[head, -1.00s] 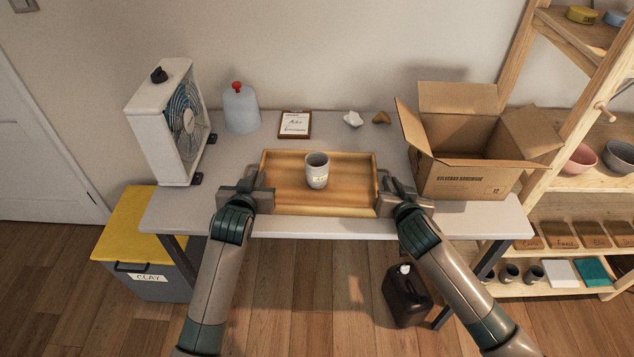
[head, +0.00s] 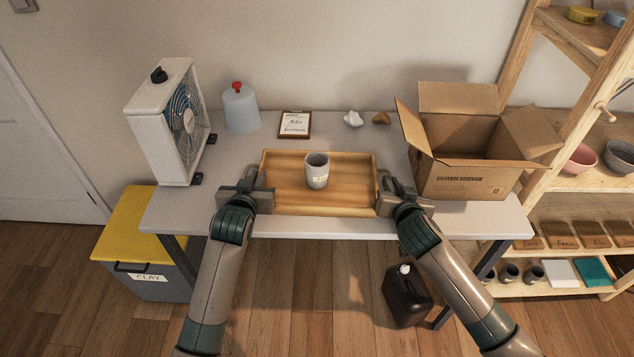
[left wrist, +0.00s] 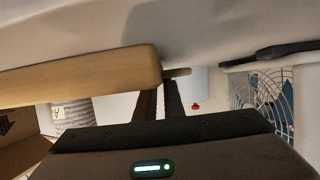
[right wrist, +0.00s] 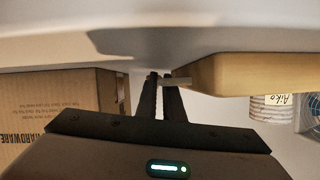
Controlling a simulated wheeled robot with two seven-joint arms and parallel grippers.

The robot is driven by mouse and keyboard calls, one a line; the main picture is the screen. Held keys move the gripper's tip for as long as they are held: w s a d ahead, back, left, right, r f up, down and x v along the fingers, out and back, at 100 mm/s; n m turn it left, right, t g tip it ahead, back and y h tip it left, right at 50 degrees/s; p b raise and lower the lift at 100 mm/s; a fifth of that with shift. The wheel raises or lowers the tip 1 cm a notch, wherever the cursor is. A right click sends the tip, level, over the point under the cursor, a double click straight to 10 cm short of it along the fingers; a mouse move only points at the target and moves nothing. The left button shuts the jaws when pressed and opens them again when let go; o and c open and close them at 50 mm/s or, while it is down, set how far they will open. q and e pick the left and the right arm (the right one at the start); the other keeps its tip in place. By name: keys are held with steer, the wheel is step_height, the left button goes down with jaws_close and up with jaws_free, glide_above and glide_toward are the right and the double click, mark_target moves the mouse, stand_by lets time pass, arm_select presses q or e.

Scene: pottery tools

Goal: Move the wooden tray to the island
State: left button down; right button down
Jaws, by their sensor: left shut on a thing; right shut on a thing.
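The wooden tray (head: 345,199) is at the middle of the table's front part, with a grey labelled cup (head: 317,172) standing upright in it. My left gripper (head: 262,180) is at the tray's left end, shut on its left handle. My right gripper (head: 384,182) is shut on the right handle. The tray's wooden wall shows beside the fingers in the left wrist view (left wrist: 90,76) and in the right wrist view (right wrist: 250,72). The tray looks level; I cannot tell whether it touches the table. No island is in view.
The white table (head: 330,229) also holds a box fan (head: 165,125), a jug (head: 241,108), a clipboard (head: 295,125) and an open cardboard box (head: 465,178) close to my right gripper. A yellow-lidded clay bin (head: 140,225), a dark canister (head: 408,297) and a wooden shelf (head: 560,200) stand around it.

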arm_select(q)
steer(key=shift+r, duration=0.15)
arm_select(e)
steer(key=shift+r, duration=0.15)
